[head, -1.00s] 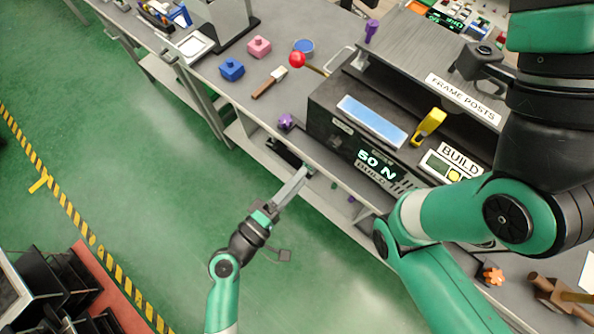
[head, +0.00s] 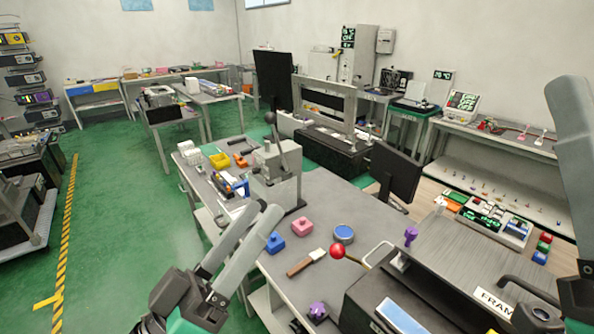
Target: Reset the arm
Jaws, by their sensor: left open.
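A lever with a red ball knob (head: 338,251) stands at the left end of a dark bench unit (head: 362,310), its shaft leaning up and left. A grey press (head: 274,180) stands farther back on the bench, with a black-knobbed lever (head: 270,118) raised above it. My left gripper (head: 265,211) is open and empty, fingers pointing up and right. In the picture it overlaps the bench's left edge, left of the red knob.
Blue (head: 275,242) and pink (head: 302,226) blocks, a brown-handled tool (head: 306,262), a blue round tin (head: 343,234) and purple knobs (head: 411,236) lie around the red-knobbed lever. A dark monitor (head: 395,175) stands behind. The green floor at left is open.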

